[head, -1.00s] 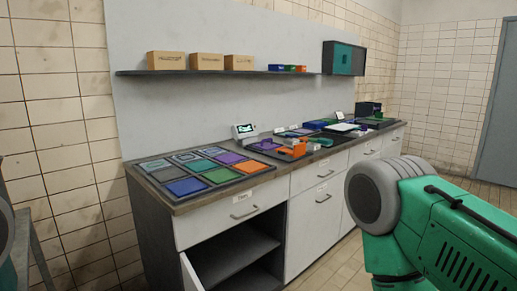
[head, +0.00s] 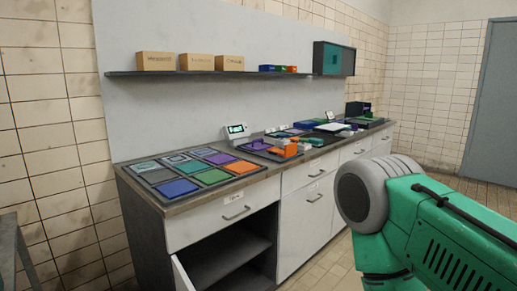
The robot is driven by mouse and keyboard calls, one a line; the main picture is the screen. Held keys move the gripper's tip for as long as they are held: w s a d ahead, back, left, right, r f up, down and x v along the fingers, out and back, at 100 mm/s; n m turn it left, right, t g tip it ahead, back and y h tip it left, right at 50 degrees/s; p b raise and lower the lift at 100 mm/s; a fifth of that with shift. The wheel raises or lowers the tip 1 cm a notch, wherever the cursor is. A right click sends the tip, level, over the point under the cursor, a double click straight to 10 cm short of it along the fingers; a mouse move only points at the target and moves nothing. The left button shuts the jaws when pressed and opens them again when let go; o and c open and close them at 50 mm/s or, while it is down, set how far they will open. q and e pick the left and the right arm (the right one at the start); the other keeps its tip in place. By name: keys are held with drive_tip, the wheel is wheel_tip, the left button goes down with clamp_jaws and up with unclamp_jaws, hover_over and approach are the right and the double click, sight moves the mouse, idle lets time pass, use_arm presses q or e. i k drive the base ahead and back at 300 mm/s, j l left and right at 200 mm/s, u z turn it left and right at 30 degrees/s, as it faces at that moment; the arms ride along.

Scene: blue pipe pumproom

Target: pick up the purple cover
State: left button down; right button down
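A purple cover (head: 221,158) lies flat in a slot of the dark tray (head: 153,182) at the near left end of the counter. Blue, green, orange and grey-teal covers lie around it in the same tray. A second purple piece (head: 256,145) sits farther along, by the small display; I cannot tell whether it is also a cover. My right arm shows as a green link with a grey joint at the lower right, well apart from the counter. Neither of my grippers is in view.
The counter (head: 205,207) holds more trays with coloured parts and a small white display (head: 237,132). A lower cabinet door (head: 184,276) stands open. A shelf (head: 190,73) above carries several cardboard boxes. Tiled floor is free at the right.

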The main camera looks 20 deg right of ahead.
sight(257, 146)
drive_tip(key=l, duration=0.65)
drive_tip(key=k+l+u, duration=0.1)
drive_tip(key=l, duration=1.25)
drive_tip(key=i+l, duration=0.25)
drive_tip(key=i+l+u, duration=0.1)
drive_tip(key=i+l, duration=0.15)
drive_tip(key=l, duration=0.25)
drive_tip(key=i+l, duration=0.25)
drive_tip(key=i+l+u, duration=0.15)
drive_tip(key=l, duration=0.35)
drive_tip(key=i+l, duration=0.3)
drive_tip(key=i+l+u, duration=0.1)
drive_tip(key=l, duration=0.4)
drive_tip(key=i, duration=0.1)
